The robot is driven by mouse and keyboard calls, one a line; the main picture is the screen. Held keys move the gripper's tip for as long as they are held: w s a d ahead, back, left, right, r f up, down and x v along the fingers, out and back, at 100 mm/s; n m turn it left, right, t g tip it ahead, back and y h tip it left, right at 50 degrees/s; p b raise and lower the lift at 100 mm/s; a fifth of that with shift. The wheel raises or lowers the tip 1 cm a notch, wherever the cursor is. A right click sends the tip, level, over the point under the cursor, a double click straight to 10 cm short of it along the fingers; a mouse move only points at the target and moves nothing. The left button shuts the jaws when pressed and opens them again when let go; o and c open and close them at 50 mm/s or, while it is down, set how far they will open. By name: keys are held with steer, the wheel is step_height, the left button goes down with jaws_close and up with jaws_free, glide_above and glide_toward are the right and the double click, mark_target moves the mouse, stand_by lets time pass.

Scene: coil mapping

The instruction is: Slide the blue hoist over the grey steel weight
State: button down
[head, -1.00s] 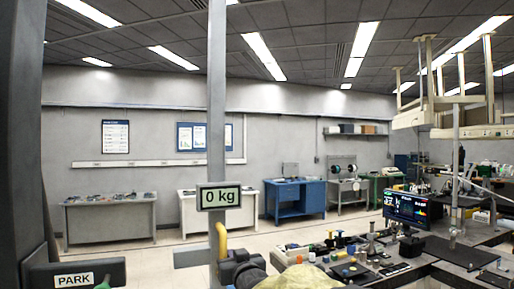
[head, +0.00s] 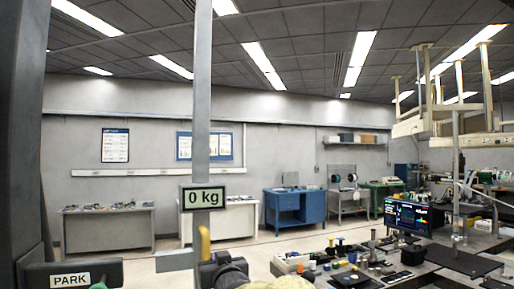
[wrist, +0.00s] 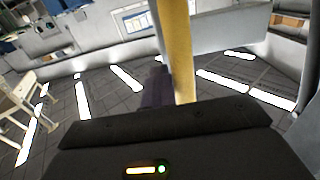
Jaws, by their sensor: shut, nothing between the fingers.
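A grey upright post (head: 202,110) stands in the head view with a readout (head: 203,197) showing 0 kg. A yellow handle (head: 205,245) hangs low by it, and a yellow bar also shows upright in the wrist view (wrist: 180,50). My gripper (head: 215,268) is at the bottom of the head view, beside the yellow handle. In the wrist view its dark finger (wrist: 156,88) stands close beside the bar, not around it; I cannot tell whether they touch. It is shut and empty. I cannot make out the blue hoist or the grey steel weight.
A dark block with a PARK label (head: 70,279) is at the lower left, by a thick dark upright (head: 22,130). A cluttered bench with a monitor (head: 407,216) fills the right. A blue cabinet (head: 294,206) and tables line the back wall, with open floor before them.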

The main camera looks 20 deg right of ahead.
steer(key=shift+a+f+b, duration=0.1)
steer(key=shift+a+b, duration=0.4)
steer(key=shift+a, duration=1)
steer(key=shift+s+a, duration=0.1)
steer(key=shift+a, duration=1.45)
steer(key=shift+s+a+p, duration=0.1)
steer(key=shift+a+p, duration=1.6)
steer(key=shift+a, duration=1.1)
steer(key=shift+a, duration=0.1)
steer(key=shift+s, duration=0.1)
